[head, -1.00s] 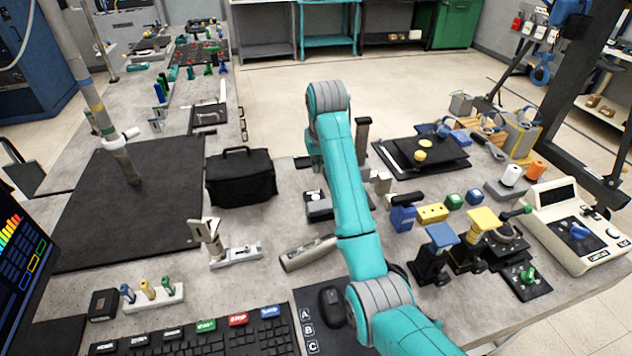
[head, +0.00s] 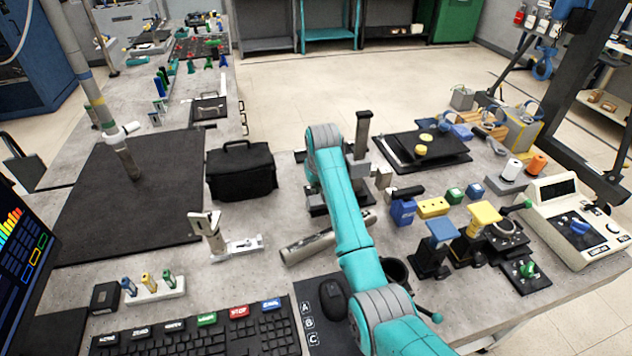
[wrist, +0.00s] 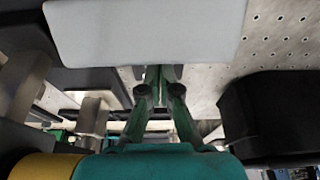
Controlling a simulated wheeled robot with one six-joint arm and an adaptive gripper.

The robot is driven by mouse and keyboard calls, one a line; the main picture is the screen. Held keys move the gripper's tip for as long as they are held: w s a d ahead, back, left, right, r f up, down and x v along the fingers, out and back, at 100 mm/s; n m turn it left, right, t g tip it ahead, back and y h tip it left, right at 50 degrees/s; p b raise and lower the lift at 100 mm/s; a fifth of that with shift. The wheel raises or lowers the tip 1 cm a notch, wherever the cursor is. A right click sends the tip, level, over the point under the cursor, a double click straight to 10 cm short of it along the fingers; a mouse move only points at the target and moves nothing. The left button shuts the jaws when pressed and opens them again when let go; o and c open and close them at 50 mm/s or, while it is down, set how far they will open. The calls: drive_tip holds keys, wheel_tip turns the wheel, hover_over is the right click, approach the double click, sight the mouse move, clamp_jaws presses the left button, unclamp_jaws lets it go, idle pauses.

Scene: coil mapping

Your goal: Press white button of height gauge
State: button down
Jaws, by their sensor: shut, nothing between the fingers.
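The height gauge appears to be the device with a dark upright column (head: 362,132) in the middle of the bench, mostly hidden behind my teal arm. Its white button cannot be made out in either view. My gripper (wrist: 158,74) shows in the wrist view with its green fingers closed together and nothing between them. Its fingertips meet the lower edge of a pale grey panel (wrist: 145,30) that fills the top of that view; whether they touch it I cannot tell. In the head view the arm hides my gripper.
A black bag (head: 240,174) stands left of my arm. A grey cylinder (head: 312,243) lies in front of the column. Blue and yellow blocks, clamps and a cream console (head: 570,215) crowd the right side. A perforated metal surface (wrist: 275,40) shows in the wrist view.

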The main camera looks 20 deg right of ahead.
drive_tip(key=shift+f, duration=0.15)
drive_tip(key=shift+s+f, duration=0.15)
drive_tip(key=shift+f, duration=0.7)
wheel_tip(320, 180, up, 4)
drive_tip(key=shift+r, duration=0.25)
drive_tip(key=v, duration=1)
drive_tip(key=shift+r, duration=0.2)
